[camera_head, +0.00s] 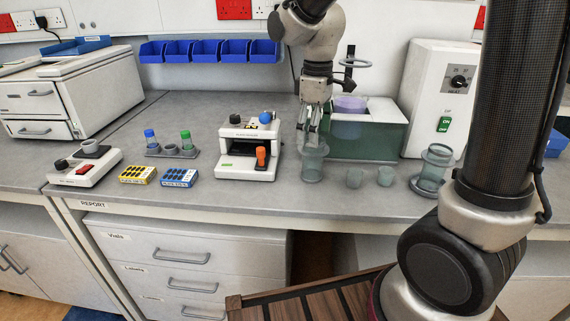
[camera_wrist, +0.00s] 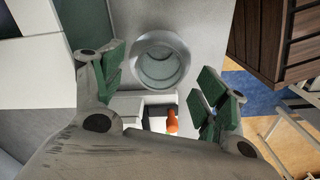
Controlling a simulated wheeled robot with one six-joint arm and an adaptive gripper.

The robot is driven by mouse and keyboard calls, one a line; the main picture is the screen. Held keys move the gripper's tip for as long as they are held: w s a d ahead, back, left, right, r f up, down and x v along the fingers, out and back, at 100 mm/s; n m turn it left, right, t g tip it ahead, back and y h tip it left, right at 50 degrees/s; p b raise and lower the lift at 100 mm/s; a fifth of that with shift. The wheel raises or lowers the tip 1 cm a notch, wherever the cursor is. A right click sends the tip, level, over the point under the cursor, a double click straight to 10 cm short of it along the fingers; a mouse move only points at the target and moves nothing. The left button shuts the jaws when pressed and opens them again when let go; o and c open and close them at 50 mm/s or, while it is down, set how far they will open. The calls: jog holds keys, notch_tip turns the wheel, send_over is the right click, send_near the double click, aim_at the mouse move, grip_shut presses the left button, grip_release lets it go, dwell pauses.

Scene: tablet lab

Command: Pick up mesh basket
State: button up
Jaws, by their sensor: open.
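A translucent grey-green cylinder with a thick rim (camera_head: 313,165) stands upright on the bench; it looks like the mesh basket, though no mesh can be made out. My gripper (camera_head: 314,138) points down over it, fingers apart and empty. In the wrist view the round rim and open top of this cylinder (camera_wrist: 160,60) show between and beyond the green finger pads. I cannot tell whether the fingertips have reached its rim level.
A white device with an orange lever (camera_head: 248,150) stands close left of the cylinder. A green-walled bath (camera_head: 385,132) with a purple-filled beaker (camera_head: 349,103) is close behind. A white control box (camera_head: 430,95) stands at the right. The bench front edge is near.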

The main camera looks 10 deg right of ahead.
aim_at(313, 156)
jog(key=shift+n, duration=0.5)
notch_tip(313, 156, down, 8)
jog(key=shift+r, duration=0.1)
jog(key=c, duration=0.7)
